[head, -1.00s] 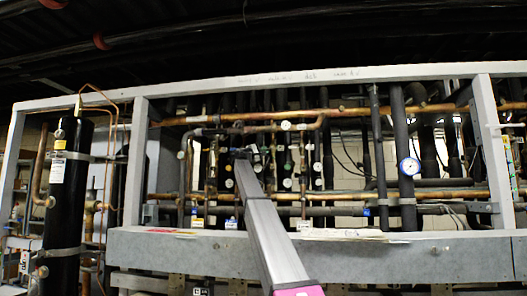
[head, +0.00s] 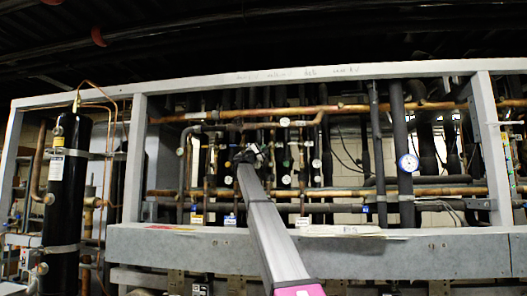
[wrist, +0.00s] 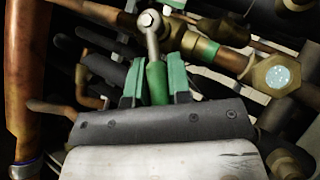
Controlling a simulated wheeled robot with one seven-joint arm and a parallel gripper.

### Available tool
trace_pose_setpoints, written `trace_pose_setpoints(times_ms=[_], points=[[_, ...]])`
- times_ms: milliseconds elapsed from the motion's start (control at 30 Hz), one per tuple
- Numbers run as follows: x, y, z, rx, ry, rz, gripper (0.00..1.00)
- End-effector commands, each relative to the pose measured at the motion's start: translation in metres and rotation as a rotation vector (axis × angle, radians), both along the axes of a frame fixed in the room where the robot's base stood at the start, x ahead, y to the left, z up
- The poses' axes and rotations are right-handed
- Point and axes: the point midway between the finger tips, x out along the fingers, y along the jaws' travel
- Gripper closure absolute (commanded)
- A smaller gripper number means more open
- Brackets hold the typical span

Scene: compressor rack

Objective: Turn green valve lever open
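The green valve lever (wrist: 157,82) shows in the wrist view as a green handle on a bare metal arm with a rounded end and bolt at the pipework. My gripper (wrist: 156,72) has its two green-tipped fingers on either side of the handle. The gap between them is about as narrow as the handle, and they look shut on it. In the head view my gripper (head: 250,153) is inside the rack among the pipes. There the lever is too small and hidden to make out.
The grey rack frame has a lower beam (head: 400,254) below my arm. A copper pipe (wrist: 30,85) stands close at left in the wrist view, and a brass hex fitting (wrist: 276,76) sits at right. A gauge (head: 408,162) and a black cylinder (head: 66,195) flank the head view.

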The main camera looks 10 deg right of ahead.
Motion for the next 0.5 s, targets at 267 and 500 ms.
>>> trace_pose_setpoints(times_ms=[267, 500], points=[[-0.0002, 0.0, -0.0002, 0.001, 0.0, 0.0, 0.57], [-0.0034, 0.0041, -0.0032, 0.001, 0.0, 0.0, 0.57]])
